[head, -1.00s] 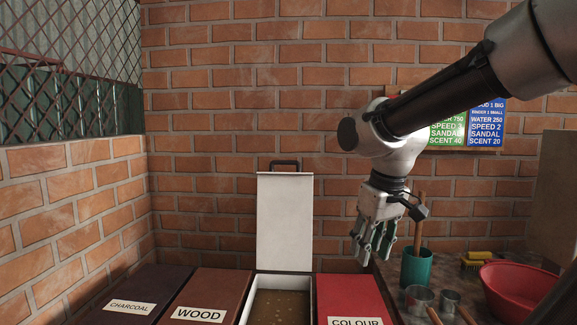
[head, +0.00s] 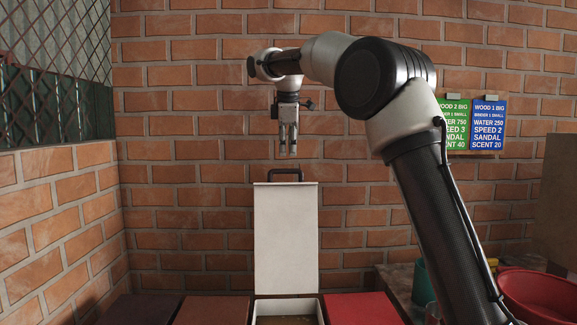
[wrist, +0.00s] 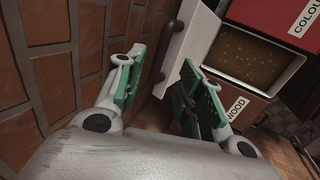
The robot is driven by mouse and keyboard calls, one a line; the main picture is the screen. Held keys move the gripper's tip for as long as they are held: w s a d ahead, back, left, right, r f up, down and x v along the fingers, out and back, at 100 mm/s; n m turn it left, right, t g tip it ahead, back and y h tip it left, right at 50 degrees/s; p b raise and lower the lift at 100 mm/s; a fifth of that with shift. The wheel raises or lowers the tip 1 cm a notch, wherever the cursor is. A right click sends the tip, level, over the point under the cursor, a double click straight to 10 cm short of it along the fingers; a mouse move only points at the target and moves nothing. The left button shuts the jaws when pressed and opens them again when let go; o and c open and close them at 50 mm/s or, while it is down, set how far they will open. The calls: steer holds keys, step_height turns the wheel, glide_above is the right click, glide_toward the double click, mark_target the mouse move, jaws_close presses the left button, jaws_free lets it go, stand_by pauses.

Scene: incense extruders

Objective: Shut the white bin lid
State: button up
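The white bin lid (head: 286,240) stands upright, open, at the back of its bin, with a dark handle (head: 285,173) on its top edge. The white bin (head: 318,308) is cut off at the bottom of the head view. The wrist view shows brown contents (wrist: 250,52) in the open bin and the lid (wrist: 188,45) nearly edge-on. My gripper (head: 288,154) points down just above the handle, apart from it in the head view. In the wrist view my gripper's (wrist: 168,82) green-padded fingers are spread, with the dark handle (wrist: 165,55) near the left finger's tip.
A dark charcoal bin (head: 140,309) and a brown wood bin (head: 212,310) stand to the left, a red colour bin (head: 360,308) to the right. A brick wall (head: 190,215) is close behind. A bench with a red bowl (head: 540,297) and green cup (head: 422,283) is at right.

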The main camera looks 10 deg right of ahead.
mark_target(287, 171)
steer(key=x, duration=0.7)
steer(key=shift+f, duration=0.15)
jaws_close()
